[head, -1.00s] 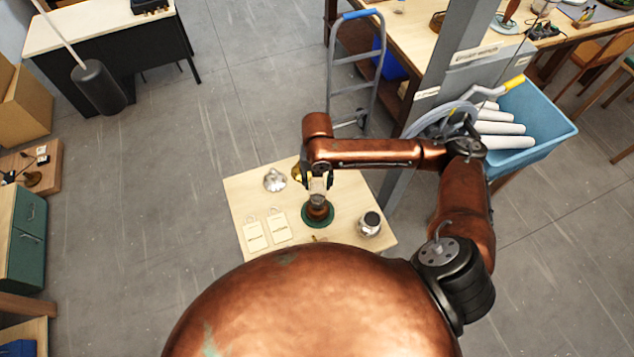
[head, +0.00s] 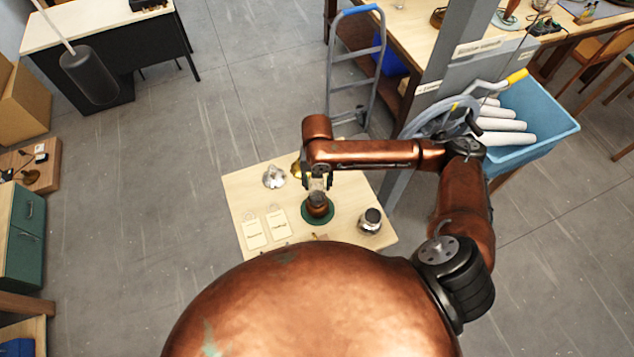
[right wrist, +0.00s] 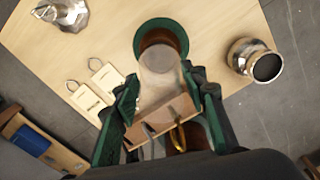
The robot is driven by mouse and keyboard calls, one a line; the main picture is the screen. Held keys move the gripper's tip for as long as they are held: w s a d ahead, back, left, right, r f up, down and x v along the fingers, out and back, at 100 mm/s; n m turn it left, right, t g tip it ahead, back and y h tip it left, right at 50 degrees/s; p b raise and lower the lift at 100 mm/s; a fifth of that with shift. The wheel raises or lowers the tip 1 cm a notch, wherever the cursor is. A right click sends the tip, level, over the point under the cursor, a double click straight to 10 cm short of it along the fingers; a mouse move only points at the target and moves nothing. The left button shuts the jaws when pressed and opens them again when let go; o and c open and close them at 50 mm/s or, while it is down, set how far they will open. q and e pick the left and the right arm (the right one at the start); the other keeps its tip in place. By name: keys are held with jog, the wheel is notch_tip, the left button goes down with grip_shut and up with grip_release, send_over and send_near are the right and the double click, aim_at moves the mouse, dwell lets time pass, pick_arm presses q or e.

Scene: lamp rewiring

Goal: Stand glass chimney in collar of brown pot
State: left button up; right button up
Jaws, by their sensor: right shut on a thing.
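The brown pot (head: 317,206) stands on a round green mat (head: 318,223) on the small wooden table. The pot also shows in the right wrist view (right wrist: 166,37), beyond my fingers. My right gripper (head: 317,183) is just behind the pot in the head view. In the right wrist view its green fingers (right wrist: 160,100) are shut on the pale, see-through glass chimney (right wrist: 160,72). The chimney's far end overlaps the pot's near side in that picture; I cannot tell whether they touch. The collar is hidden. My left gripper is not in view.
A silver vessel (head: 370,221) stands right of the pot, and a silver fitting (head: 274,177) and a brass piece (head: 296,170) stand to its left. Two tags (head: 254,233) lie at the table's left. A grey post and a blue bin (head: 540,122) are to the right.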

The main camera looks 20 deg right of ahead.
jog(key=shift+f+p, duration=0.15)
jog(key=shift+p, duration=0.15)
dwell(0.4)
jog(key=o, duration=1.3)
notch_tip(320, 180, up, 12)
